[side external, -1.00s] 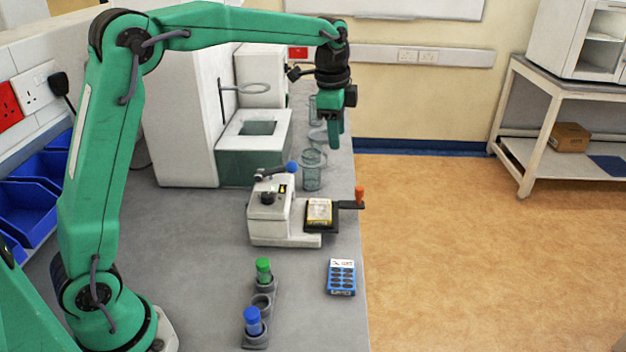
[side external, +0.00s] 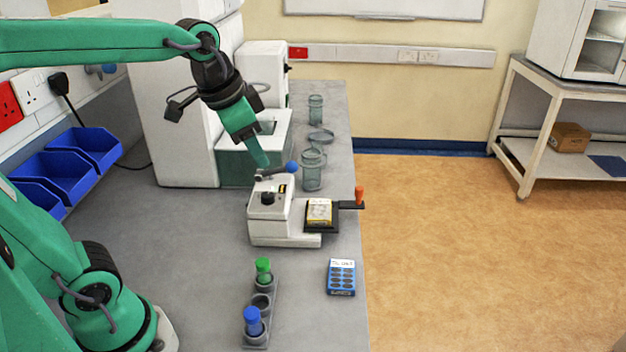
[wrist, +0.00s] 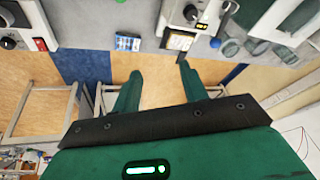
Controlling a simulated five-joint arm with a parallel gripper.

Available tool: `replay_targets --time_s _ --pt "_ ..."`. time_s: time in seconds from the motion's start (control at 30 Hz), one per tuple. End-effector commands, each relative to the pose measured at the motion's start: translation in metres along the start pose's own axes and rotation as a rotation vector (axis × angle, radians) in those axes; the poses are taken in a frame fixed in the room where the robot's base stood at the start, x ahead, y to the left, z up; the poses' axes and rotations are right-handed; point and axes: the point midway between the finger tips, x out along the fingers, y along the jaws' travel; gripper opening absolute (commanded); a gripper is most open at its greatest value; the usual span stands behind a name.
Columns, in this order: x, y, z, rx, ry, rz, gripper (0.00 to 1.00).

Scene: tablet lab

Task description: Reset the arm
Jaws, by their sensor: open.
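My gripper (side external: 262,160) hangs from my raised arm in the side external view, tilted down and to the right, behind and above the small white press machine (side external: 268,215). In the wrist view my gripper (wrist: 157,78) shows two green fingers spread apart with nothing between them. It is open and empty. The press has a blue-knobbed lever and a black tray with a yellow-framed plate (side external: 319,211) on its right side. I cannot tell from the side external view how far the fingertips are from the lever.
A rack holds a green-capped tube (side external: 264,270) and a blue-capped tube (side external: 253,321). A blue blister pack (side external: 341,277) lies near the bench's right edge. Glass vessels (side external: 311,170) stand behind the press. Blue bins (side external: 70,165) line the left wall. The grey bench (side external: 190,235) is clear at centre left.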

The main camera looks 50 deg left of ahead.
Motion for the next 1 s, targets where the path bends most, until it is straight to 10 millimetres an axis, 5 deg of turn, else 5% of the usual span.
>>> replay_targets --time_s 0.3,0.5,1.0 --pt "0.001 0.021 0.063 -0.204 0.075 -0.017 0.43" --pt "0.007 0.029 0.087 -0.293 0.106 -0.019 0.43" --pt "0.01 0.031 0.095 -0.323 0.114 -0.019 0.43"
